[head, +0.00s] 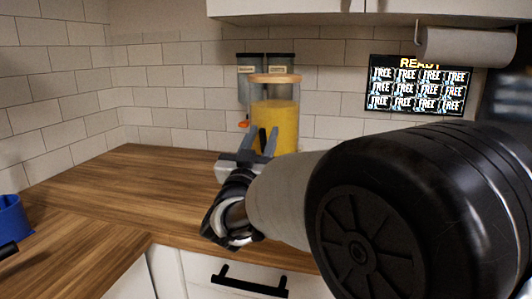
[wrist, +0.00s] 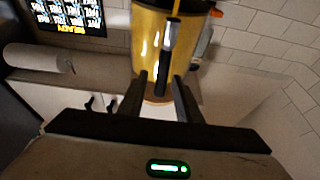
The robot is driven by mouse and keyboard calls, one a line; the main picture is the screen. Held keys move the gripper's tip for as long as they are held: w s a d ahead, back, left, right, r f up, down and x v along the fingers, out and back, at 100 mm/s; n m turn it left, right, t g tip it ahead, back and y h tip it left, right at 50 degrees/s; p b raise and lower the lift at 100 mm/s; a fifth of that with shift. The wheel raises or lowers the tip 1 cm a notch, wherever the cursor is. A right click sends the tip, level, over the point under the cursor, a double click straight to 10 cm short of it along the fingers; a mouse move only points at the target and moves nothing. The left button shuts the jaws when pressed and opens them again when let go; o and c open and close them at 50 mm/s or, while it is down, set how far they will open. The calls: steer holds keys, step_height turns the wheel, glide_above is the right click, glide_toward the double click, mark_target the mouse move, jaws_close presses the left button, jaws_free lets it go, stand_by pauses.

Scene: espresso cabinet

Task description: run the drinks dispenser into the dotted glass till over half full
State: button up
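The drinks dispenser (head: 284,118) stands on the counter by the back wall, a clear jar of yellow drink with a wooden lid. Its orange-red tap (head: 244,123) points to the left. My gripper (head: 266,140) is in front of the jar in the head view and hides its lower part. In the wrist view, which is upside down, the dispenser (wrist: 146,45) rises beyond my gripper (wrist: 159,85). The fingers are apart with nothing clearly held. A dark upright bar shows between them; I cannot tell what it is. I see no dotted glass in either view.
A blue container (head: 11,217) is at the left edge. A wall screen (head: 418,87) and paper roll (head: 468,47) are at right. The wooden counter (head: 120,195) left of the dispenser is clear.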

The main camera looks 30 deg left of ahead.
steer(key=v, duration=1.6)
steer(key=shift+s+p, duration=0.35)
steer(key=shift+p, duration=0.05)
steer(key=shift+d+f, duration=0.15)
steer(key=shift+c, duration=0.2)
stand_by(5.4)
